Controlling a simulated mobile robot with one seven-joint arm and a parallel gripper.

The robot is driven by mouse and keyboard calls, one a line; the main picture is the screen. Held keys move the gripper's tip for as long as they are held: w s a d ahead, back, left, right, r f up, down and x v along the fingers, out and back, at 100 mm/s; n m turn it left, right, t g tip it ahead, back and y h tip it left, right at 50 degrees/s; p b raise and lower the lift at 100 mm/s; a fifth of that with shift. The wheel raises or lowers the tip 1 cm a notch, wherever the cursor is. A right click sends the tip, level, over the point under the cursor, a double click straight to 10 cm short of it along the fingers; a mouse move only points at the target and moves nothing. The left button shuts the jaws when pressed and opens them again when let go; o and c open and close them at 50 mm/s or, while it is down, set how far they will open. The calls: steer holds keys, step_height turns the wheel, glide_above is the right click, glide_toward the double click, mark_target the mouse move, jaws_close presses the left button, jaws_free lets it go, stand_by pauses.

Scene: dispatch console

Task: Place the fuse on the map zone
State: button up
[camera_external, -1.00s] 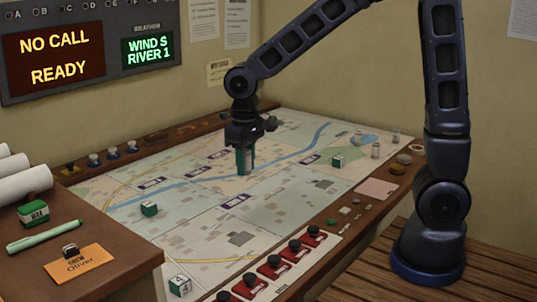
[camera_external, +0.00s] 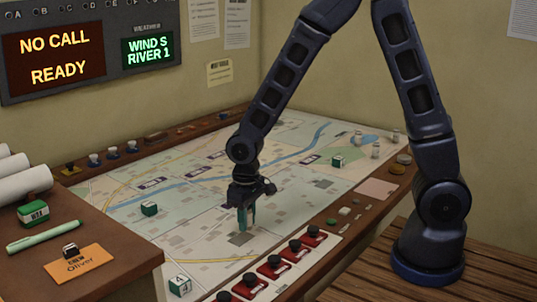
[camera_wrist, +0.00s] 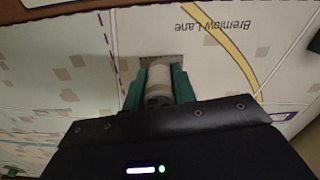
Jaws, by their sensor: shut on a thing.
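My gripper (camera_external: 246,216) is low over the near part of the map (camera_external: 205,225), with its green fingers pointing down. In the wrist view the gripper (camera_wrist: 159,78) is shut on a pale cylindrical fuse (camera_wrist: 157,76), one finger on each side. In the external view I cannot make out the fuse between the fingers. A dark grey square (camera_external: 240,239) is printed on the map just in front of the fingertips. In the wrist view a grey patch (camera_wrist: 173,60) shows at the fuse's far end. Whether the fuse touches the map is unclear.
Green-and-white cubes stand on the map, one at left (camera_external: 149,208) and one at right (camera_external: 338,161). A row of red switches (camera_external: 271,267) lines the near edge. Small round items (camera_external: 397,168) sit at the right. The map around the gripper is clear.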

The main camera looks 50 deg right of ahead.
steer(key=shift+f, duration=1.9)
steer(key=shift+f, duration=0.1)
steer(key=o, duration=1)
